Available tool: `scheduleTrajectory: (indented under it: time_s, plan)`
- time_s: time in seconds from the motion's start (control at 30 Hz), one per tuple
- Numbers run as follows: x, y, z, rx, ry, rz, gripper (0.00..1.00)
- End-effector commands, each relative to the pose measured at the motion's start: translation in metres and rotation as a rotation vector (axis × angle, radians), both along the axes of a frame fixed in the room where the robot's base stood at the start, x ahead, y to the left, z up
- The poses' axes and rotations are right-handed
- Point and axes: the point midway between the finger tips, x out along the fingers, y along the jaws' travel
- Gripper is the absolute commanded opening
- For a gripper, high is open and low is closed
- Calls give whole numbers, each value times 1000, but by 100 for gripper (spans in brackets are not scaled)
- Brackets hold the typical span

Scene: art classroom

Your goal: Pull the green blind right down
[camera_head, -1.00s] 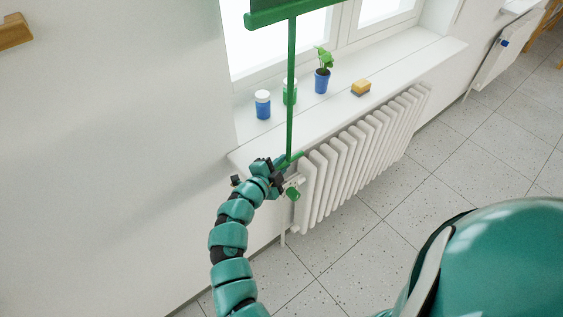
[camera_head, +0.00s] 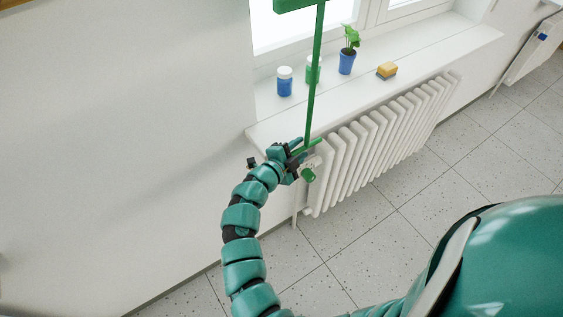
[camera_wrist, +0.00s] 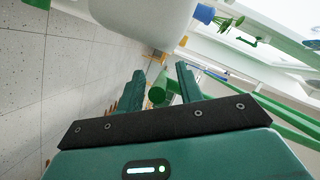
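My gripper (camera_head: 297,158) is at this handle, beside the radiator's left end.
On the white sill (camera_head: 420,48) stand a blue-and-white jar (camera_head: 284,82), a green jar (camera_head: 313,70) behind the rod, a plant in a blue pot (camera_head: 347,62) and a yellow sponge (camera_head: 387,71). A white radiator (camera_head: 385,140) is below. The floor (camera_head: 440,205) looks clear.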

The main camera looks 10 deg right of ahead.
Motion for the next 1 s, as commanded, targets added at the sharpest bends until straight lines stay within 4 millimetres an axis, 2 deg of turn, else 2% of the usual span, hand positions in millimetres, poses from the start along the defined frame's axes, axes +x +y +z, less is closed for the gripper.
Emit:
scheduleTrajectory:
  time_s: [0.6,0.83,1.0]
  plan:
    - [-69,87,21,1,0,5,36]
    - [-90,112,30,-1,-1,5,36]
    - [-100,123,33,-2,1,0,36]
